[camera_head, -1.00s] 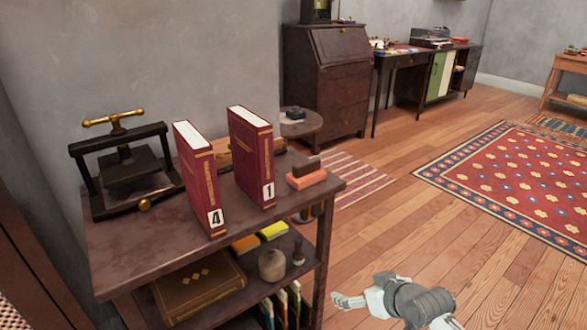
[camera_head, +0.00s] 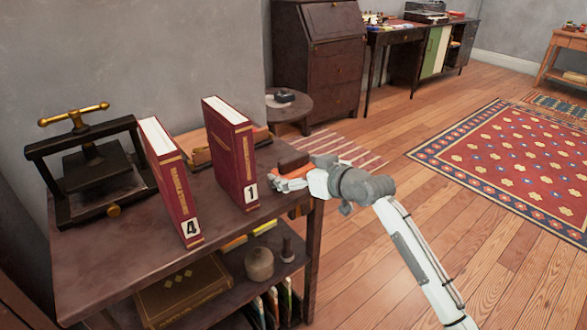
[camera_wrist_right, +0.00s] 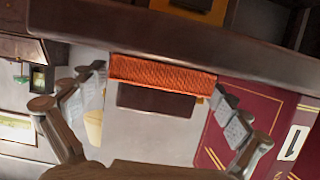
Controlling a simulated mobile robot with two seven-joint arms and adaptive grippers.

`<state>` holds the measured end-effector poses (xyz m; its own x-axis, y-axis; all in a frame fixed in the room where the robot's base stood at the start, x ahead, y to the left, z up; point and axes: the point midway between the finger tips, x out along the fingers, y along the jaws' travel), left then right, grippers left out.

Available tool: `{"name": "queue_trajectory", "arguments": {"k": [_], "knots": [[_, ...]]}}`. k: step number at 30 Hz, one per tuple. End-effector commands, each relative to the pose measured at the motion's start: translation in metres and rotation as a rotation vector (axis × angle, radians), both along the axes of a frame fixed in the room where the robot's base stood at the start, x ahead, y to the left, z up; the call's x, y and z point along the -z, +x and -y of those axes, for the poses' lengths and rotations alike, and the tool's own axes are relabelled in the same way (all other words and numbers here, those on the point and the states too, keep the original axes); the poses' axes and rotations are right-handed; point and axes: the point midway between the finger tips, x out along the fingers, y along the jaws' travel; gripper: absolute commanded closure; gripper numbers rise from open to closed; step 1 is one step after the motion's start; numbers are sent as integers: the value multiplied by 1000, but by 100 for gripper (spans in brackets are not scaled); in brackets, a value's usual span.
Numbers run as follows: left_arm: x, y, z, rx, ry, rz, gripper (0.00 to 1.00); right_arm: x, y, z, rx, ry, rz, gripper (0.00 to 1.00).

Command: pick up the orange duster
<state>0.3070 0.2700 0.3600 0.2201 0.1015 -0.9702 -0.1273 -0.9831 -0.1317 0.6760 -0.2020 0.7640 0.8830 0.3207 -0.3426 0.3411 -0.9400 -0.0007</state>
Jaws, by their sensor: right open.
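The orange duster (camera_head: 297,172) lies on the top of the dark wooden shelf (camera_head: 110,255), near its right end. It has an orange body and a dark brown block on it. My right gripper (camera_head: 277,190) is at the duster's near side and partly hides it. In the right wrist view the duster (camera_wrist_right: 162,73) shows between the two spread fingers of my right gripper (camera_wrist_right: 160,88), which is open and holds nothing. Whether a finger touches the duster I cannot tell. My left gripper is out of view.
The red book marked 1 (camera_head: 232,150) stands close left of my right gripper. The red book marked 4 (camera_head: 170,180) and a black press (camera_head: 90,170) stand further left. A lower shelf holds a brown box (camera_head: 185,292). Open floor lies to the right.

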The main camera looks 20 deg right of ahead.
Motion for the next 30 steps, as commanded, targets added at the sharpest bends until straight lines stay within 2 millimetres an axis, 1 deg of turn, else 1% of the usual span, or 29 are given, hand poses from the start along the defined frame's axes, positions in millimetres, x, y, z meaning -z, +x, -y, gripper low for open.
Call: {"name": "queue_trajectory", "arguments": {"k": [7, 8, 18, 26, 29, 30], "knots": [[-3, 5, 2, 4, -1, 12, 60, 1, 2, -1, 0, -1, -1, 0], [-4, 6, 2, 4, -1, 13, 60, 1, 2, -1, 0, -1, -1, 1], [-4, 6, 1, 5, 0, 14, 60, 1, 2, -1, 0, -1, -1, 43], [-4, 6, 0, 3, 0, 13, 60, -2, 2, -1, 0, -1, 1, 44], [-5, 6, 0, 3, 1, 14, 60, -13, 3, -1, -1, -1, 5, 44], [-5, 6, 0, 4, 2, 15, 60, -20, 3, -1, -1, -2, 5, 44]]}}
